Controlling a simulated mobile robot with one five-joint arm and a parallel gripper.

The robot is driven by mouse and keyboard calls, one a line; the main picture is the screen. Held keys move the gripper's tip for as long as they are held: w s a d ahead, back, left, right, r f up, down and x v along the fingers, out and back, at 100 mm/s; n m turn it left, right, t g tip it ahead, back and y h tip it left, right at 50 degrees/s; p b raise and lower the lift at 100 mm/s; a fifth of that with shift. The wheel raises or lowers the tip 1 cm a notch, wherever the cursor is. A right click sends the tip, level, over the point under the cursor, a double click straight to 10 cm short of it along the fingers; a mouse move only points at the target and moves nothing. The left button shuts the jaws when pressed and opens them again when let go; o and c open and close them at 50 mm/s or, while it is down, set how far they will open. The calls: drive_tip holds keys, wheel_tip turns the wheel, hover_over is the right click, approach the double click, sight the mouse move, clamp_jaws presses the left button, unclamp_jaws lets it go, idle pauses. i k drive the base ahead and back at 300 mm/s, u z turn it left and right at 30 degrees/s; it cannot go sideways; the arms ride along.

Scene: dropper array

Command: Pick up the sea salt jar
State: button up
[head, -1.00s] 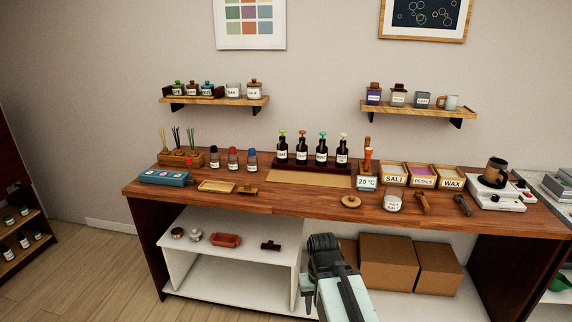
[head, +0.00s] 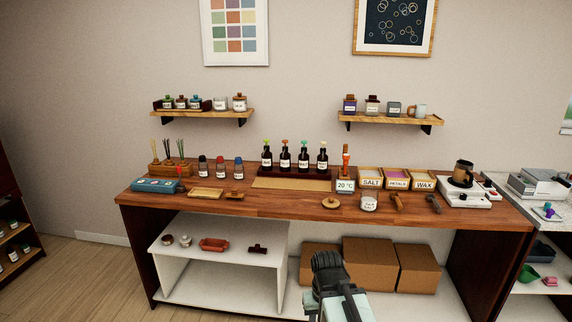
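A small open glass jar (head: 369,201) with white contents and a white label stands at the front of the wooden workbench (head: 285,206), right of centre. Its label looks like it ends in "salt" but is too small to read surely, so I cannot confirm it is the sea salt jar. A round wooden lid (head: 331,203) lies just left of it. A wooden box labelled SALT (head: 370,183) stands behind it. My gripper (head: 327,264) is low at the bottom centre, in front of the bench and apart from the jar. Its fingers are not clear from this angle.
A thermometer stand reading 20 °C (head: 345,185) is behind the lid. Wooden tools (head: 397,202) lie right of the jar. Dark dropper bottles (head: 285,160) stand behind. Wall shelves (head: 203,116) hold more jars.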

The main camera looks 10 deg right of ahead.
sight(369, 199)
drive_tip(key=i, duration=0.85)
drive_tip(key=u, duration=0.05)
